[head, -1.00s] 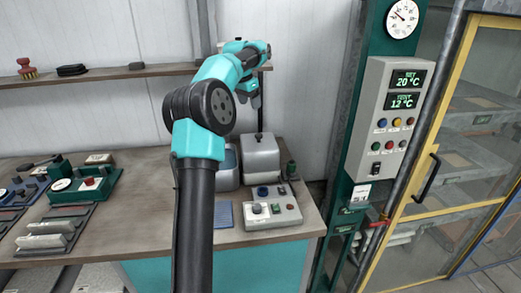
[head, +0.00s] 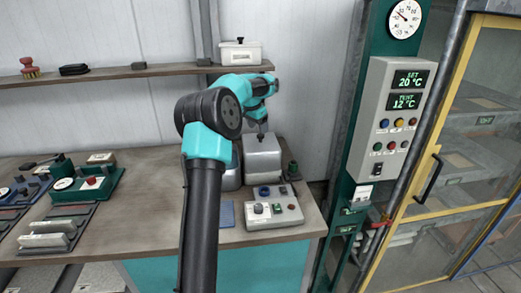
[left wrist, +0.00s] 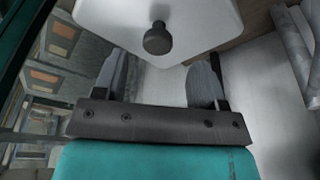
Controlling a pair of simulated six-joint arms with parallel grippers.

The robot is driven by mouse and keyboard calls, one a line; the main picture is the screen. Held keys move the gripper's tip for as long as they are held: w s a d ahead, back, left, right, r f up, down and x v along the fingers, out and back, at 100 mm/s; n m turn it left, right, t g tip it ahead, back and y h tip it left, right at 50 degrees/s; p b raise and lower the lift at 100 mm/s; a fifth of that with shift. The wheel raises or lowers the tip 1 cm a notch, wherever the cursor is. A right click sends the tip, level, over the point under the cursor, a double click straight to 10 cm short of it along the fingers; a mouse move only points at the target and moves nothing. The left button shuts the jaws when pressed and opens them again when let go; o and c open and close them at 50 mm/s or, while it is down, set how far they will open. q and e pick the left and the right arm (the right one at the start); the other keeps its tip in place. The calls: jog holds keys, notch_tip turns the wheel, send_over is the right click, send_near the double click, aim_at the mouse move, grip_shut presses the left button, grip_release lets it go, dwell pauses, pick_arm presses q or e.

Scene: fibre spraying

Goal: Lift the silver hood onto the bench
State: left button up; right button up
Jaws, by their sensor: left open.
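The silver hood (head: 262,160), a grey rounded box, stands at the right back of the bench (head: 140,205). In the left wrist view the hood (left wrist: 190,18) shows its pale top and a dark round knob (left wrist: 158,40). My left gripper (head: 261,122) is just above the hood, pointing down. In the left wrist view my left gripper (left wrist: 162,75) is open, with the knob appearing beyond the fingertips and not gripped. My left arm hides part of the bench and of a grey-blue box (head: 231,175) beside the hood. My right gripper is not in view.
A control box (head: 273,212) with knobs stands in front of the hood. A shelf (head: 110,74) above holds a white lidded pot (head: 240,53) and brushes. A green column (head: 358,195) with a display panel stands to the right. Mid-bench is clear.

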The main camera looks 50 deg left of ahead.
aim_at(261, 148)
pick_arm(q)
jog(key=shift+f, duration=0.1)
jog(key=x, duration=0.5)
jog(key=shift+s+d, duration=0.1)
jog(key=shift+d, duration=0.05)
dwell(0.3)
grip_shut()
dwell(0.5)
